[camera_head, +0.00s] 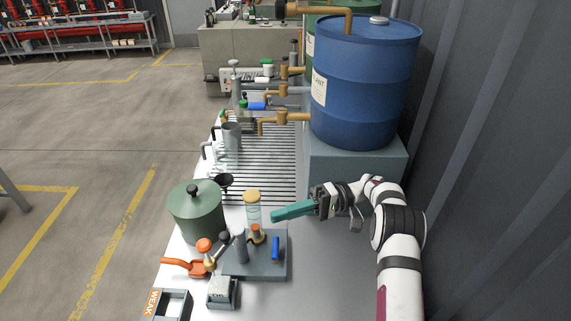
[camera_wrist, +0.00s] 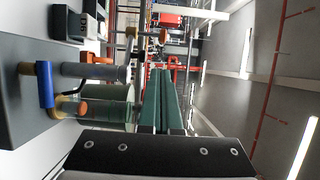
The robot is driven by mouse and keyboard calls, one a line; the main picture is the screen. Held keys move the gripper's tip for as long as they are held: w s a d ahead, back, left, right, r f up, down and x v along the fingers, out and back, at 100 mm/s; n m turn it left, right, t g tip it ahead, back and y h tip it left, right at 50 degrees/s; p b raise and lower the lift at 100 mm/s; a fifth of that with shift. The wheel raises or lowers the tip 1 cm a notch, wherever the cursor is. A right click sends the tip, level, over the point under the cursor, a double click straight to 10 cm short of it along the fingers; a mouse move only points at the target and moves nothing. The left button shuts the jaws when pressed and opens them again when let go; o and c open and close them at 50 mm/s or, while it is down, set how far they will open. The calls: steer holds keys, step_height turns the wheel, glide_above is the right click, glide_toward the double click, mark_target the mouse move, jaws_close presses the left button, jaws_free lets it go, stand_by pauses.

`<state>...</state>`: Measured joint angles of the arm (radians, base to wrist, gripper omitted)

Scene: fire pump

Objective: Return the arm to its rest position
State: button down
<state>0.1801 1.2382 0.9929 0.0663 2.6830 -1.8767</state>
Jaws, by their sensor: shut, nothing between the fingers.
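My gripper (camera_head: 276,216) has long green fingers that are pressed together with nothing between them. It points left, just to the right of the clear cylinder with a tan cap (camera_head: 253,209), above the worktop. In the wrist view the shut green fingers (camera_wrist: 161,80) run up the middle of the picture. The grey pump base (camera_head: 263,270) with a blue handle (camera_head: 276,248) and a grey upright cylinder (camera_head: 241,247) stands below and left of the gripper. The blue handle also shows in the wrist view (camera_wrist: 46,85). My arm reaches in from the lower right.
A green lidded pot (camera_head: 196,214) and an orange-handled tool (camera_head: 187,267) lie left of the pump. A blue barrel (camera_head: 364,85) stands on a grey block (camera_head: 356,170) behind my arm. A corrugated wall (camera_head: 480,150) closes the right side. Bare worktop (camera_head: 330,280) lies right of the pump.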

steer(key=s+r+m+h, duration=0.1)
steer(key=s+r+h, duration=0.2)
steer(key=s, duration=0.3)
steer(key=s+d+r+m+t+h, duration=0.1)
steer(key=s+r+m+h, duration=0.15)
steer(key=s, duration=0.35)
steer(key=s+r+m+h, duration=0.1)
steer(key=s+r+h, duration=0.25)
steer(key=s, duration=0.25)
steer(key=s+d+f+m+t+h, duration=0.2)
steer(key=s+d+h, duration=0.1)
steer(key=s, duration=0.3)
steer(key=s+d+f+m+t+h, duration=0.2)
steer(key=s+d+f+m+t, duration=0.1)
steer(key=s, duration=0.4)
steer(key=shift+d+f+t+h, duration=0.15)
steer(key=shift+d+t+h, duration=0.15)
steer(key=shift+d+h, duration=0.15)
steer(key=shift+m, duration=0.25)
